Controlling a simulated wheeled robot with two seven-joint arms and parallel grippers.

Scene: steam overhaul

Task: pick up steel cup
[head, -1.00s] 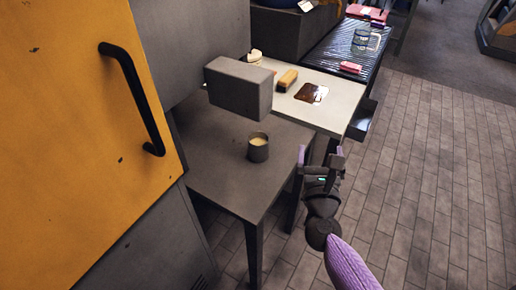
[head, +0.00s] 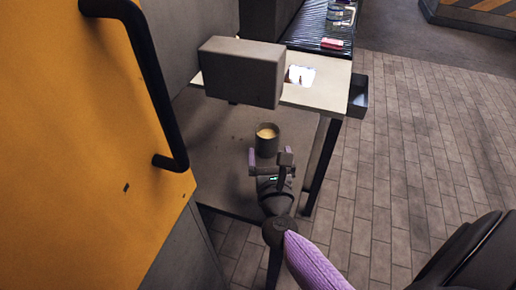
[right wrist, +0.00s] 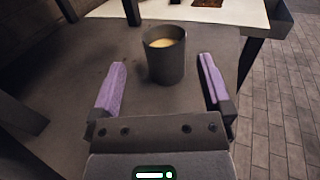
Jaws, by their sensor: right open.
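The steel cup (head: 266,143) is a dark grey cylinder with pale yellow contents. It stands upright on the dark grey table (head: 215,150). My right gripper (head: 268,158) is just on the near side of the cup, low over the table. In the right wrist view the cup (right wrist: 165,58) stands ahead of the open purple-padded fingers (right wrist: 160,85), roughly centred between their lines, with nothing held. The cup's lower part is partly hidden by the gripper in the head view. My left gripper is not in view.
A grey box-shaped block (head: 240,72) juts out above the table behind the cup. A yellow door (head: 100,130) with a black handle (head: 150,80) stands at left. A pale worktop (head: 325,90) lies behind, and tiled floor (head: 420,150) is open at right.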

